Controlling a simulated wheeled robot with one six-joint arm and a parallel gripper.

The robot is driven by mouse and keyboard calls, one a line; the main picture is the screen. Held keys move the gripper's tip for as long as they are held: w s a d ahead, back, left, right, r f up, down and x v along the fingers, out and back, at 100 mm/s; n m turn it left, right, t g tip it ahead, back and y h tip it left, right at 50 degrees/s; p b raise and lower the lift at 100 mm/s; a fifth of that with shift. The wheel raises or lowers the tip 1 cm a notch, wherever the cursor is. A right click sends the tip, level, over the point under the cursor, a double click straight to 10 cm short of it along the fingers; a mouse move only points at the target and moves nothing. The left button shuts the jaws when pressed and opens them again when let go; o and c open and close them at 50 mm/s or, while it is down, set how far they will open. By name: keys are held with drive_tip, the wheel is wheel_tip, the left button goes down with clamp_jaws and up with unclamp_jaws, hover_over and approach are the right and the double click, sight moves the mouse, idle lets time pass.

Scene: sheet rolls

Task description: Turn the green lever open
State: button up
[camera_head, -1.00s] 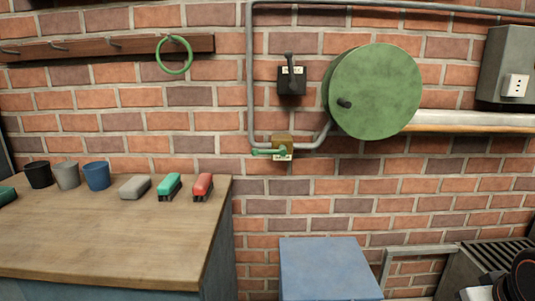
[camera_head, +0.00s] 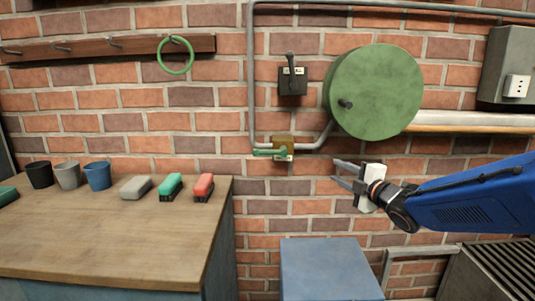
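The green lever (camera_head: 268,153) sits on a small brass-coloured valve body (camera_head: 283,142) on the brick wall, at the bottom of the grey pipe loop. The lever points left, about level, in line with the pipe. A small pale label shows below it. My gripper (camera_head: 338,173) is to the right of the lever and slightly lower, with its fingers pointing left toward it. The two fingers are spread apart with nothing between them. The gripper is clear of the lever and not touching it in this view.
A large green wheel or drum (camera_head: 376,92) hangs above my gripper. A black switch box (camera_head: 292,80) is above the valve. A blue box (camera_head: 328,268) stands below. The wooden bench (camera_head: 110,225) at left carries cups and brushes. Bare wall lies between gripper and lever.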

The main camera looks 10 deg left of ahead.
sight(267, 152)
drive_tip(key=a+n+g+y, duration=0.4)
drive_tip(key=a+n+y, duration=0.3)
drive_tip(key=a, duration=0.4)
drive_tip(key=shift+n+t+h, duration=0.3)
drive_tip(key=shift+h, duration=0.1)
drive_tip(key=x, duration=1.6)
drive_tip(key=shift+s+a+f, duration=0.15)
drive_tip(key=shift+a+f, duration=0.05)
drive_tip(key=shift+a, duration=0.25)
clamp_jaws()
